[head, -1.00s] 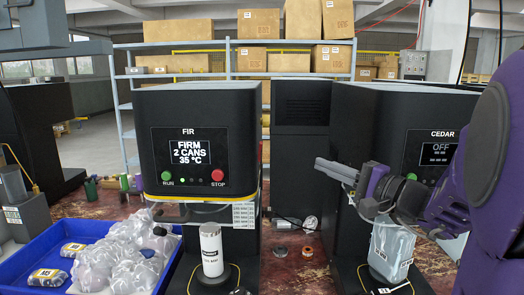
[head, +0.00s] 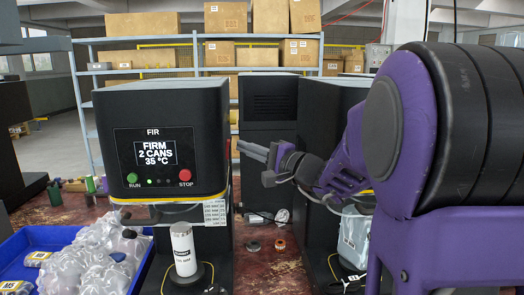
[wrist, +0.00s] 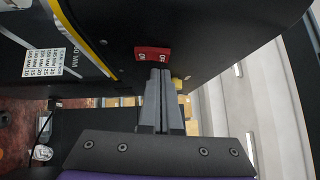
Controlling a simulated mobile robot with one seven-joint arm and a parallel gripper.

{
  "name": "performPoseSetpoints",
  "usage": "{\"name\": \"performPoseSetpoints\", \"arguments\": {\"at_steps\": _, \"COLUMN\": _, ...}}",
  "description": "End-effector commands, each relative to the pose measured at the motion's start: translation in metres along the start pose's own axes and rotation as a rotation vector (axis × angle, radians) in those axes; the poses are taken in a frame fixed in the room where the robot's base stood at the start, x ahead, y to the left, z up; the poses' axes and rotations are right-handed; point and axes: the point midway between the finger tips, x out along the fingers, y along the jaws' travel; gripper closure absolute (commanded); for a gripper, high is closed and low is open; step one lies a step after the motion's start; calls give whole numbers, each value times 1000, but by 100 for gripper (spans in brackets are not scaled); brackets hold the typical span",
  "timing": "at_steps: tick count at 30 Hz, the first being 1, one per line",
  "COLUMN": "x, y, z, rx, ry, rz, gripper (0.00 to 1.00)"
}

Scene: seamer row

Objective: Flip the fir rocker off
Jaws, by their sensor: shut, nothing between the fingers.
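The FIR seamer (head: 165,110) stands left of centre in the head view, its screen lit with "FIRM 2 CANS 35 °C". In the wrist view a red rocker (wrist: 152,53) with pale marks sits on the dark side of a machine. My gripper (wrist: 160,72) is shut and empty, its fingertips just below the rocker in the picture; I cannot tell if they touch it. In the head view my gripper (head: 243,150) points left at the FIR seamer's right side.
A white can (head: 183,250) stands on the FIR seamer's pedestal. A blue crate (head: 20,245) with bagged items is at the left. A second dark machine (head: 325,115) stands behind my arm. Small round items (head: 279,244) lie on the floor-coloured surface between the machines.

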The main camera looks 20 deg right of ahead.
Motion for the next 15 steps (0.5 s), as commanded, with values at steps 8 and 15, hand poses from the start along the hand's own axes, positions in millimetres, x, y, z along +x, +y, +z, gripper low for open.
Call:
{"name": "performPoseSetpoints", "arguments": {"at_steps": 8, "x": 8, "y": 0, "z": 8, "rx": 1, "ry": 0, "rz": 0, "gripper": 100}}
{"name": "performPoseSetpoints", "arguments": {"at_steps": 15, "x": 8, "y": 0, "z": 8, "rx": -1, "ry": 0, "rz": 2, "gripper": 100}}
